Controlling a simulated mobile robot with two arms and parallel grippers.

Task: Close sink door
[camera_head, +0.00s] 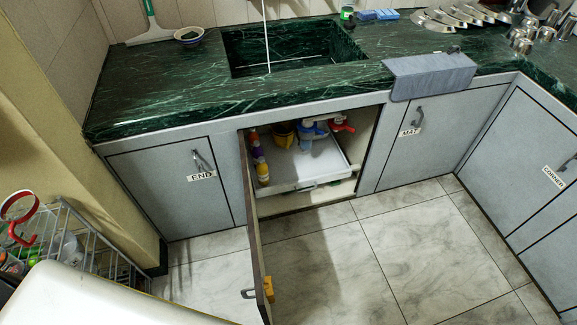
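The sink door (254,225) is wide open. It is hinged at the left side of the cabinet opening under the sink and swings out towards me, seen almost edge-on. A grey handle (248,293) and a small orange piece (268,289) sit near its free end, low in the picture. The open sink cabinet (367,140) shows a white pull-out tray (318,166) with bottles, a yellow container and blue and red items. Neither of my grippers is in view.
The green marble counter (170,85) with its sink (290,50) runs above. Closed doors labelled END (165,185), MAT (430,130) and CORNER (530,150) flank the opening. A wire rack (95,250) stands at left. The tiled floor (400,250) right of the door is clear.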

